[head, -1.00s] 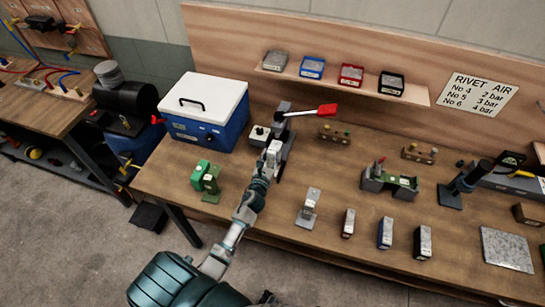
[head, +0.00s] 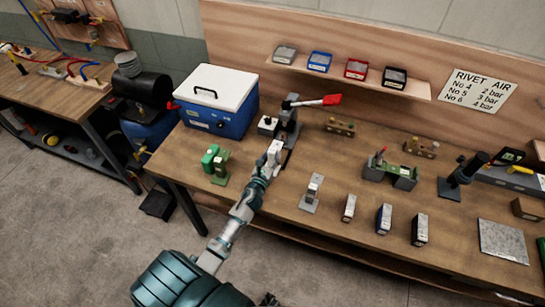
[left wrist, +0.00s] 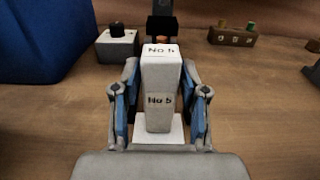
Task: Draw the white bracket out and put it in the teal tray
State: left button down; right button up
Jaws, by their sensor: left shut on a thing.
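The white bracket (left wrist: 160,103), marked "No 5" on its top and front, stands upright between the fingers of my left gripper (left wrist: 160,90). My left gripper is shut on it, one blue-padded finger at each side. In the head view the bracket (head: 275,151) is just in front of the grey press (head: 289,128) with the red-tipped lever (head: 331,100). A white foot shows under the bracket in the left wrist view; I cannot tell if it touches the bench. I see no teal tray. My right gripper is not in view.
A blue cooler (head: 216,103) with a white lid stands left of the press.

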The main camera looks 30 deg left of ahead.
pick_arm(q)
jog(key=shift+a, duration=0.1)
jog(key=c, duration=0.5)
grip_release()
jog(key=shift+s, duration=0.1)
jog(key=v, duration=1.2)
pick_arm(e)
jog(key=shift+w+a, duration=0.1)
